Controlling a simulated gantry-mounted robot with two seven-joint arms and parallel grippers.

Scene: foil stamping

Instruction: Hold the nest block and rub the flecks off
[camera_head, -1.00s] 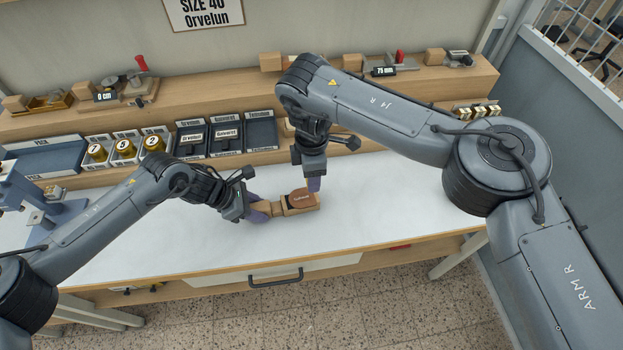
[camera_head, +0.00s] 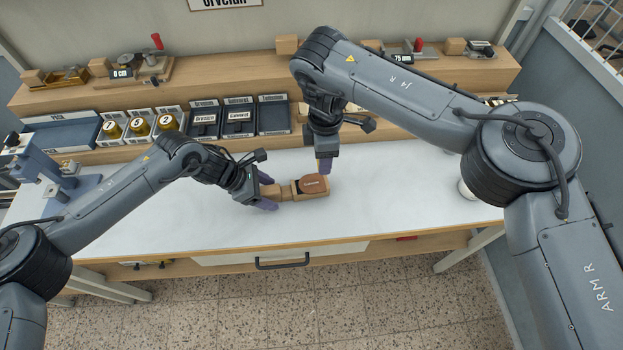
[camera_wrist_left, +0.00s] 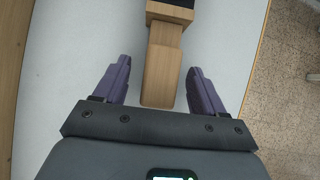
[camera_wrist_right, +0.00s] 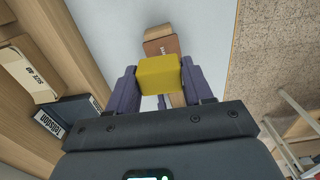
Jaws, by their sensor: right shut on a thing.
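The nest block (camera_head: 323,193) is wooden with a narrower handle (camera_head: 283,192) on its left. It lies on the white table and carries a brown piece with dark lettering (camera_head: 313,184). Flecks are too small to tell. My left gripper (camera_head: 267,191) is open, its purple fingers apart on either side of the handle end; the left wrist view shows gaps beside the handle (camera_wrist_left: 162,70). My right gripper (camera_head: 324,165) points down at the block's far edge. In the right wrist view it is shut on a yellow block (camera_wrist_right: 158,76), which partly covers the brown piece (camera_wrist_right: 161,46).
Card trays (camera_head: 238,118) and numbered brass-coloured rolls (camera_head: 140,126) line the back of the table, under a wooden shelf (camera_head: 220,86). A blue-grey press (camera_head: 45,175) stands at the left. A white round thing (camera_head: 466,189) is partly hidden by my right arm. The table front is clear.

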